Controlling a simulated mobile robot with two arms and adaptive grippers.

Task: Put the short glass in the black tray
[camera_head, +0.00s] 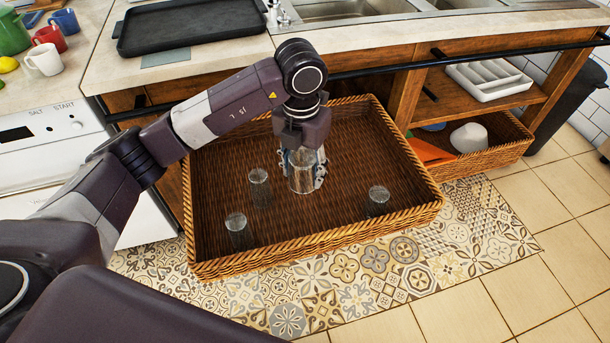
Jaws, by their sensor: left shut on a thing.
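My left gripper (304,168) points down inside a wicker basket and is shut on a clear, wide glass (303,178) near the basket's middle. The gripper hides part of that glass, and I cannot tell if its base touches the basket floor. Three other glasses stand in the basket: one at the left back (259,188), one at the front left (238,230) and one at the right (378,200). The black tray (190,26) lies flat on the counter at the top left, with nothing on it. My right gripper is not in view.
The wicker basket (330,236) is pulled out from under the counter (375,38), whose edge carries a black rail (375,70). A sink is behind. Mugs (44,58) stand left of the tray. A second basket (500,150) sits at the right under a white cutlery organizer (488,78).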

